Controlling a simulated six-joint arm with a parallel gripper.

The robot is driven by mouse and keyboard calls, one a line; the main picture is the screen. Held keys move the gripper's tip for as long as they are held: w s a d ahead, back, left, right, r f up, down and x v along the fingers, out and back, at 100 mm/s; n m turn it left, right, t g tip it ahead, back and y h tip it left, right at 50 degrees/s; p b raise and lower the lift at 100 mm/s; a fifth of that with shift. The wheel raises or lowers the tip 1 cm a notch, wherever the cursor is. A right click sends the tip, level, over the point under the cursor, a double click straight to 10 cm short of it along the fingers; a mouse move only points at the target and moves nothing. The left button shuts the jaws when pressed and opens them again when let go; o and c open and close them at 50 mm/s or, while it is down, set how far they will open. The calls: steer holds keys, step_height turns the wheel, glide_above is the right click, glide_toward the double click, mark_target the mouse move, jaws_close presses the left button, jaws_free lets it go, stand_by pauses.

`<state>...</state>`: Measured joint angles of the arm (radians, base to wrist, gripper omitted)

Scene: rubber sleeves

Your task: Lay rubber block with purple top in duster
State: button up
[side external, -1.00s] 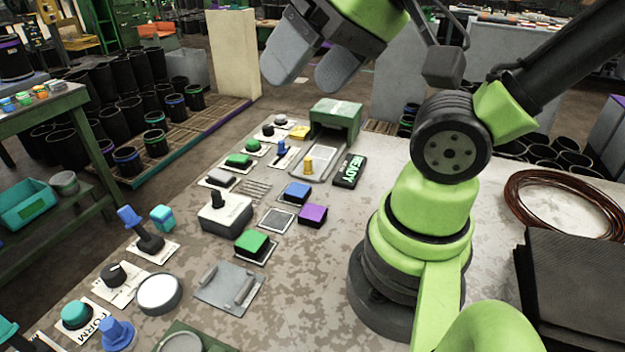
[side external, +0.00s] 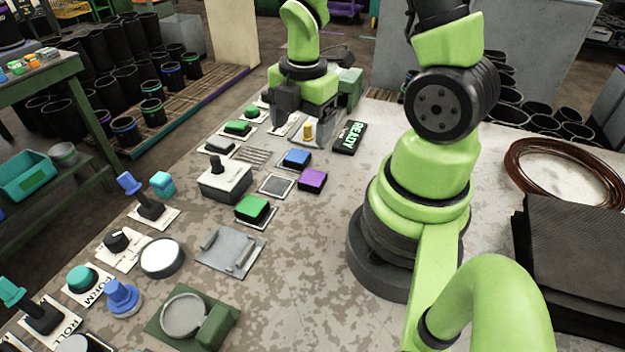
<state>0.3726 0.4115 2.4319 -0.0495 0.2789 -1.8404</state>
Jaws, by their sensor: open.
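The rubber block with the purple top (side external: 313,177) sits on the grey worktable, right of a blue-topped block and a square grey plate. My gripper (side external: 307,126) points down behind it, low over the far end of the control row. Its fingers are apart, with a small yellow peg (side external: 308,131) showing between them, and it holds nothing. I cannot tell for sure which thing is the duster. A green box (side external: 348,84) stands behind my gripper, partly hidden by it. A green unit with a round grey dish (side external: 184,315) lies at the front.
A blue-topped block (side external: 296,157) and a green-topped block (side external: 252,207) flank the purple one. A black READY sign (side external: 350,136) lies behind it. A lever box (side external: 225,178) and several knobs stand to the left.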

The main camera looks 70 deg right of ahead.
mark_target(309, 183)
steer(key=f, duration=0.1)
steer(key=f+n, duration=0.2)
steer(key=shift+s+d+g, duration=0.3)
steer(key=shift+s+d, duration=0.05)
steer(key=shift+s, duration=0.05)
steer(key=shift+f, duration=2.05)
steer(key=shift+s+a+f, duration=0.15)
steer(key=shift+a+f, duration=0.05)
steer(key=shift+f, duration=1.15)
steer(key=shift+s+a+f, duration=0.1)
steer(key=shift+a+f, duration=0.1)
steer(key=shift+f, duration=1.1)
steer(key=c, duration=1.1)
steer(key=shift+r, duration=0.1)
